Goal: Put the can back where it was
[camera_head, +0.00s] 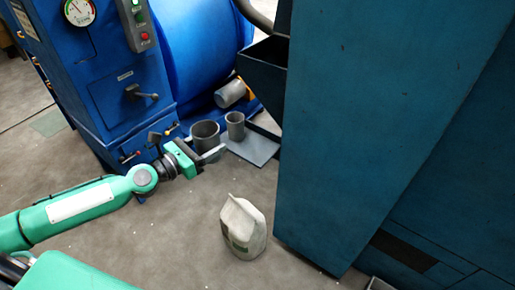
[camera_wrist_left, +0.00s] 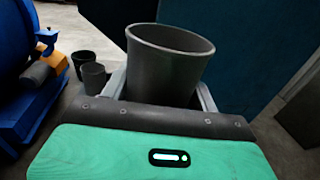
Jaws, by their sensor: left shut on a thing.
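A dark grey, open-topped can (camera_head: 205,134) is between the fingers of my left gripper (camera_head: 207,158), near the blue machine's lower corner. In the left wrist view the can (camera_wrist_left: 168,65) stands upright, slightly tilted, between the two fingers of my left gripper (camera_wrist_left: 160,92), which is shut on it. Its lower part is hidden by the gripper, so I cannot tell whether it touches anything below. My right gripper is not in view.
A smaller grey can (camera_head: 235,126) stands by a flat grey plate (camera_head: 253,150). The wrist view shows two other cans, a darker one (camera_wrist_left: 83,62) and a grey one (camera_wrist_left: 94,79). A pale jug (camera_head: 243,230) stands on open floor. A blue machine (camera_head: 110,75) and teal cabinet (camera_head: 375,120) flank the spot.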

